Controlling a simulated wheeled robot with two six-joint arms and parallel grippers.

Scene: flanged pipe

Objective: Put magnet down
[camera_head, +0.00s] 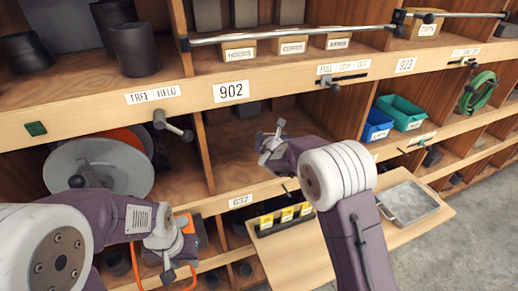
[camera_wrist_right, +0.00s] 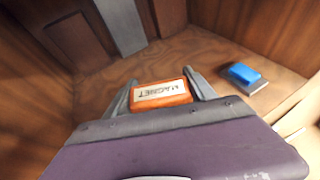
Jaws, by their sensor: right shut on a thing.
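The magnet (camera_wrist_right: 162,93) is an orange-red block with a white label reading MAGNET. In the right wrist view it sits between the two fingers of my right gripper (camera_wrist_right: 160,92), which is shut on it. The wooden compartment floor (camera_wrist_right: 180,65) lies beyond it; I cannot tell whether the magnet touches that floor. In the head view my right gripper (camera_head: 270,150) reaches into the middle compartment under the 902 label (camera_head: 231,91), and the magnet is not clear there. My left gripper (camera_head: 178,273) is low at the left; its finger opening is unclear.
A blue block (camera_wrist_right: 244,73) on a grey piece lies at the right of the compartment, with bare floor left of it. A large grey reel (camera_head: 98,168) fills the left compartment. Blue (camera_head: 377,126) and green bins (camera_head: 402,112) stand right. A metal tray (camera_head: 408,203) lies on the lower board.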

